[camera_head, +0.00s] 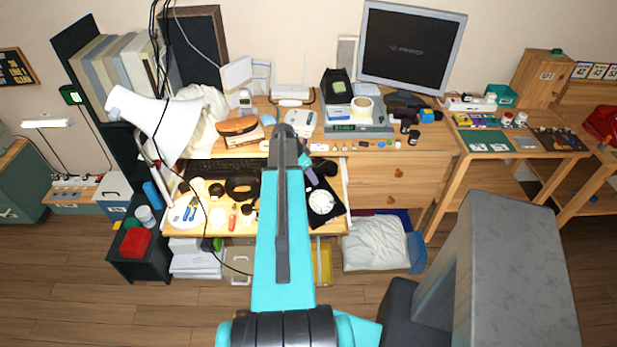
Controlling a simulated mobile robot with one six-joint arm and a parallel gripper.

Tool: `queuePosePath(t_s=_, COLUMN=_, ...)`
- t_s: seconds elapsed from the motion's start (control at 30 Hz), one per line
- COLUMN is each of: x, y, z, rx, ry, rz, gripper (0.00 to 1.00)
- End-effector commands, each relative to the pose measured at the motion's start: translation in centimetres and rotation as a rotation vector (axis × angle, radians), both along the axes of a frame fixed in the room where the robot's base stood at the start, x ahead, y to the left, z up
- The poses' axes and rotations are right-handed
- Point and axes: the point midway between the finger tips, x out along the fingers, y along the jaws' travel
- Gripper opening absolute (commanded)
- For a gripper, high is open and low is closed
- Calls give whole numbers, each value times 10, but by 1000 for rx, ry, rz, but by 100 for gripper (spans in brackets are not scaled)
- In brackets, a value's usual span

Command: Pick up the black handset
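A black dial phone (335,211) with a round white dial sits on the desk's pulled-out lower surface, just right of my teal arm. A dark rounded object (325,167) lies just behind it; I cannot tell whether it is the black handset. My arm reaches up the middle of the picture and covers part of the desk beside the phone. A small teal and dark part of my arm's far end shows behind the forearm, near the phone's back left. My gripper's fingers cannot be made out, and any contact with the phone is hidden.
A white lamp (154,118) and small items crowd the surface left of my arm. A monitor (411,47) and a grey device (357,127) stand at the back. A red phone (603,122) is at the far right.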

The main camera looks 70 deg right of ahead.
Motion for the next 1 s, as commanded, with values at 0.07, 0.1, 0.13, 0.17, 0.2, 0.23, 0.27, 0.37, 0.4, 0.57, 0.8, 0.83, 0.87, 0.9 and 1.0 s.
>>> queuePosePath(t_s=0.07, x=0, y=0, z=0, rx=0, ry=0, rz=0, gripper=47)
queuePosePath(t_s=0.1, x=0, y=0, z=0, rx=0, ry=0, rz=0, gripper=47)
queuePosePath(t_s=0.13, x=0, y=0, z=0, rx=0, ry=0, rz=0, gripper=47)
queuePosePath(t_s=0.17, x=0, y=0, z=0, rx=0, ry=0, rz=0, gripper=47)
queuePosePath(t_s=0.2, x=0, y=0, z=0, rx=0, ry=0, rz=0, gripper=47)
queuePosePath(t_s=0.23, x=0, y=0, z=0, rx=0, ry=0, rz=0, gripper=47)
queuePosePath(t_s=0.27, x=0, y=0, z=0, rx=0, ry=0, rz=0, gripper=47)
queuePosePath(t_s=0.37, x=0, y=0, z=0, rx=0, ry=0, rz=-1, gripper=47)
queuePosePath(t_s=0.4, x=0, y=0, z=0, rx=0, ry=0, rz=-1, gripper=42)
queuePosePath(t_s=0.57, x=-1, y=0, z=0, rx=0, ry=0, rz=-1, gripper=15)
queuePosePath(t_s=0.8, x=-1, y=0, z=1, rx=-1, ry=0, rz=-1, gripper=0)
queuePosePath(t_s=0.83, x=-1, y=0, z=1, rx=-1, ry=0, rz=-1, gripper=0)
queuePosePath(t_s=0.87, x=-1, y=0, z=1, rx=0, ry=0, rz=-1, gripper=0)
queuePosePath(t_s=0.9, x=-1, y=0, z=1, rx=-1, ry=0, rz=-1, gripper=0)
queuePosePath(t_s=1.0, x=-1, y=-1, z=1, rx=-1, ry=0, rz=-1, gripper=0)
